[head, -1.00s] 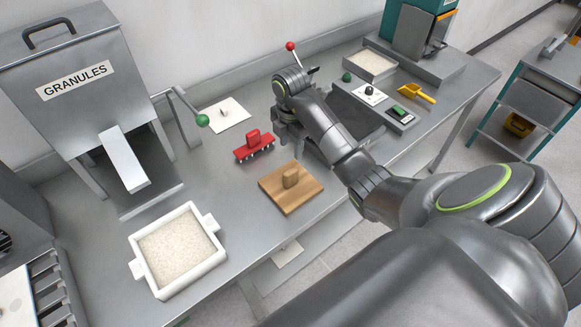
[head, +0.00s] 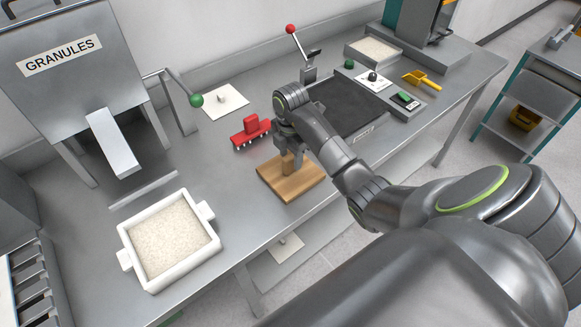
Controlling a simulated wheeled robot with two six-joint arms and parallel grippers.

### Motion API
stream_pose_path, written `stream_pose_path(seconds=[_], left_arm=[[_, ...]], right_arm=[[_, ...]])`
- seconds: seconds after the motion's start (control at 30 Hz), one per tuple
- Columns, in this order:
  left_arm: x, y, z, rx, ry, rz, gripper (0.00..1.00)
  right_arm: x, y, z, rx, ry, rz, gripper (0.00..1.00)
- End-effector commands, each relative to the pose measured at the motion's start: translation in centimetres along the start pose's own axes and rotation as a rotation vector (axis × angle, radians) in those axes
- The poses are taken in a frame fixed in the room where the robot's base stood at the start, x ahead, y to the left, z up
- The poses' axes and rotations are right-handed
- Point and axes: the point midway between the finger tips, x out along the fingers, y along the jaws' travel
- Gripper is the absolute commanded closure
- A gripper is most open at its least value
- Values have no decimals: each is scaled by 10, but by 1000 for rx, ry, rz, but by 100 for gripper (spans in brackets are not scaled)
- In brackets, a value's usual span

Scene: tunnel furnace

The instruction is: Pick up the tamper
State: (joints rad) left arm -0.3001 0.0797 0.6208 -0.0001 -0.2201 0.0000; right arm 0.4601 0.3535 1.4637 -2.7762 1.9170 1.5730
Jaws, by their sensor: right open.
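The tamper (head: 307,183), a flat square wooden board with an upright wooden handle, lies on the metal table at the middle of the head view. My right gripper (head: 289,152) is open, pointing down, directly at the tamper's handle. Its fingers overlap the top of the handle in the picture. I cannot tell whether they touch it. The board rests flat on the table. My left gripper is out of view.
A red spiked tool (head: 251,132) lies just left of the gripper. A white tray of granules (head: 207,207) stands at the front left, and a white plate with a knob (head: 224,100) lies behind. A dark flat bed (head: 345,108) is at the right.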

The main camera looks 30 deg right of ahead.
Motion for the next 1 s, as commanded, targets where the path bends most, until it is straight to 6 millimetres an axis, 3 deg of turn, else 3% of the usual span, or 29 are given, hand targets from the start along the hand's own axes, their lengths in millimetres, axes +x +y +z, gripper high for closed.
stream_pose_path(seconds=[0.2, 0.47, 0.8, 1.0], left_arm=[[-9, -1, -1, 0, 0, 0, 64], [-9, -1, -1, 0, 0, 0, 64], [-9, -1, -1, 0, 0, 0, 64], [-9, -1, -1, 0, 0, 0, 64]], right_arm=[[22, 0, -1, 0, 1, -1, 53], [24, 0, 0, -1, 0, 1, 54], [24, 0, 0, -1, -1, 1, 99], [24, 0, 0, -1, -1, 2, 100]])
